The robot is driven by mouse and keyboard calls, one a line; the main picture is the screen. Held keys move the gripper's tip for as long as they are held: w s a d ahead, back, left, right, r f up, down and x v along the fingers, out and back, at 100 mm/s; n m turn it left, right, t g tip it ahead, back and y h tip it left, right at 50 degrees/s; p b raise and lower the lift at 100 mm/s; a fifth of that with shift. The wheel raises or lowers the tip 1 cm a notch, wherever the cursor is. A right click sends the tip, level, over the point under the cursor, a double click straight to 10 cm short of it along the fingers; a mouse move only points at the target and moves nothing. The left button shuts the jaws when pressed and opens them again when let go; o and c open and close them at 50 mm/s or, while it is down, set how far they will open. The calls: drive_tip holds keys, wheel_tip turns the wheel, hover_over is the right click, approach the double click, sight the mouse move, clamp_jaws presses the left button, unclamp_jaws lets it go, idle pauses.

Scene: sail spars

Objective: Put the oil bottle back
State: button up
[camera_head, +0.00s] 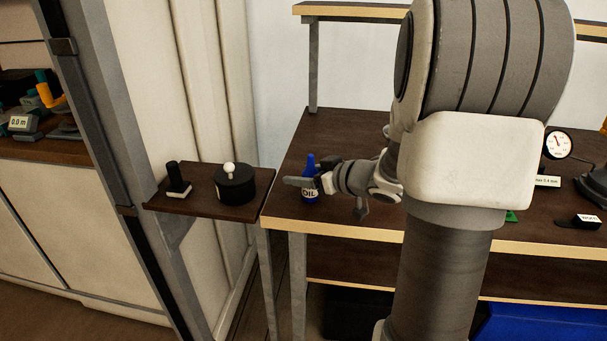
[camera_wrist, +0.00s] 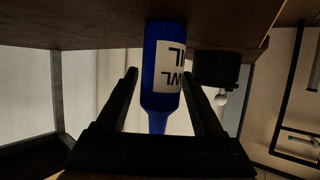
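The oil bottle (camera_head: 309,195) is blue with a blue cap and a white OIL label. It stands upright on the workbench near its left end. My gripper (camera_head: 302,180) reaches in from the right at bottle height, one finger passing in front of the bottle. In the wrist view, which is upside down, the bottle (camera_wrist: 163,95) is between the two fingers of my gripper (camera_wrist: 158,74). The fingers are open, with a visible gap at the left one; the right one is close to the bottle. The bottle's base meets the dark tabletop.
A small dark shelf (camera_head: 205,208) left of the workbench (camera_head: 345,218) holds a black round pot with a white knob (camera_head: 235,183) and a black-handled stamp-like piece (camera_head: 177,182). A dial gauge (camera_head: 558,144) stands at the right. An upper shelf (camera_head: 350,12) runs above the bench.

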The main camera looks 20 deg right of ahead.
drive_tip(key=shift+s+d+r, duration=0.1)
drive_tip(key=shift+s+r, duration=0.1)
drive_tip(key=shift+r, duration=0.15)
drive_tip(key=p+v, duration=0.3)
drive_tip(key=v, duration=0.8)
drive_tip(key=shift+s+p, duration=0.25)
drive_tip(key=shift+p, duration=0.1)
